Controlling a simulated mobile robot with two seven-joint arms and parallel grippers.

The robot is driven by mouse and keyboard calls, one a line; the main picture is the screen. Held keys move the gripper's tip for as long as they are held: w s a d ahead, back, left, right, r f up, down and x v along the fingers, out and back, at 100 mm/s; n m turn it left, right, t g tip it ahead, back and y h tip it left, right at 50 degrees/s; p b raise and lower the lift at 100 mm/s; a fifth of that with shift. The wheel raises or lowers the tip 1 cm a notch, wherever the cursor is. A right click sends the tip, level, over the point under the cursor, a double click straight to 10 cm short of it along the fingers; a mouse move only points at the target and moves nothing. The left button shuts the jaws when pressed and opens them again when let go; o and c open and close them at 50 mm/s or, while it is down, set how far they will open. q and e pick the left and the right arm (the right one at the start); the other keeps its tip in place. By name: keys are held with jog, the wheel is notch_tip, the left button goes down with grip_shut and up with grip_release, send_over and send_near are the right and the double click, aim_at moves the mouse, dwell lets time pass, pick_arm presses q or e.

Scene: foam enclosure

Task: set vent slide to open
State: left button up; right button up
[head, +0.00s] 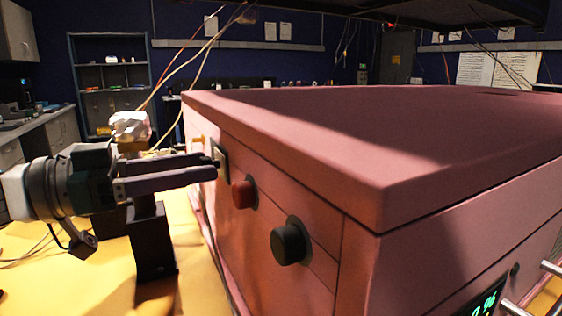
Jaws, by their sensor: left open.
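The pink foam enclosure (285,215) fills the middle and right of the head view. On its left-facing side is a small pale plate (223,163) with a dark piece at its edge, which looks like the vent slide; its setting cannot be read. My left gripper (214,167) comes in from the left with its fingers pointing at this plate. The fingers are a little apart, with nothing seen between them. The tips overlap the plate's near edge in the picture, and I cannot tell whether they touch it. My right gripper is not in view.
On the same side, a red knob (243,194) and a black knob (289,243) stick out close to my left fingers. A lit green display (486,301) and metal bars (541,287) are at the lower right. Loose cables hang behind my gripper. A yellow surface (195,285) lies below.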

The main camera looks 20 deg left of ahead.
pick_arm(q)
jog(key=shift+a, duration=0.1)
jog(key=v, duration=1)
jog(key=shift+w, duration=0.1)
